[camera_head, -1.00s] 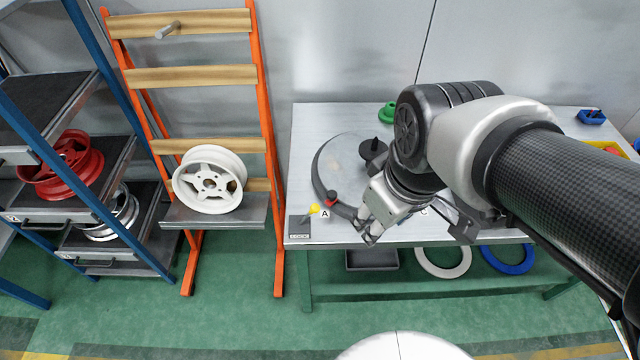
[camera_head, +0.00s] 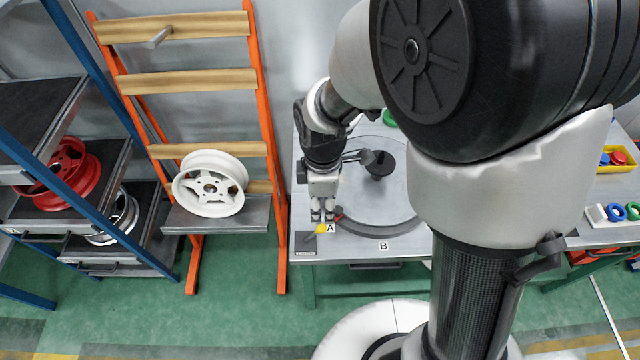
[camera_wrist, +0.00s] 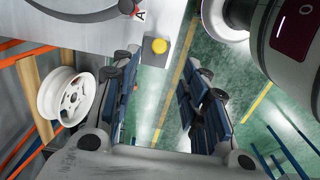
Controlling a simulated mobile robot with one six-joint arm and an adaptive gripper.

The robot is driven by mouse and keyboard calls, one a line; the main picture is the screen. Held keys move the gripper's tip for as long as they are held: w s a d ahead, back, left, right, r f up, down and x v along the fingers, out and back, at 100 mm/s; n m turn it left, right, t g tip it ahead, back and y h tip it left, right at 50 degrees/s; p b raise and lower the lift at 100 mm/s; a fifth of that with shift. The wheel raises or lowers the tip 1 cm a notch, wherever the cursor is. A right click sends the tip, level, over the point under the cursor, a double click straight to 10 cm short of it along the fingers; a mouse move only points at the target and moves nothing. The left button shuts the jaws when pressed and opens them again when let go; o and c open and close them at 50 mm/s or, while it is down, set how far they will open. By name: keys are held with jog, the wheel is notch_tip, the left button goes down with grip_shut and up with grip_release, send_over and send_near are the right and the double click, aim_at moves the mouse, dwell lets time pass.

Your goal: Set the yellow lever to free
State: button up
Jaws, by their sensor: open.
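The yellow lever's knob (camera_head: 321,228) is at the front left of the table, on a short stem over a dark plate (camera_head: 305,244). The lever's tilt is hard to tell. In the wrist view the knob (camera_wrist: 159,46) shows nearly end-on, beyond the fingertips. My gripper (camera_head: 323,214) points down just behind the knob in the head view. Its fingers are apart, with nothing between them; it also shows open in the wrist view (camera_wrist: 160,92). I see no clear contact with the knob.
A round grey turntable (camera_head: 383,231) with tags A and B stands right of the lever. A dark knobbed part (camera_head: 380,162) is on it. A white wheel (camera_head: 209,184) rests on the orange-framed rack at the left. My arm hides much of the table's right side.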

aim_at(322, 227)
notch_tip(322, 227, down, 10)
jog(key=b, duration=0.3)
jog(key=shift+f, duration=0.15)
grip_shut()
dwell(0.4)
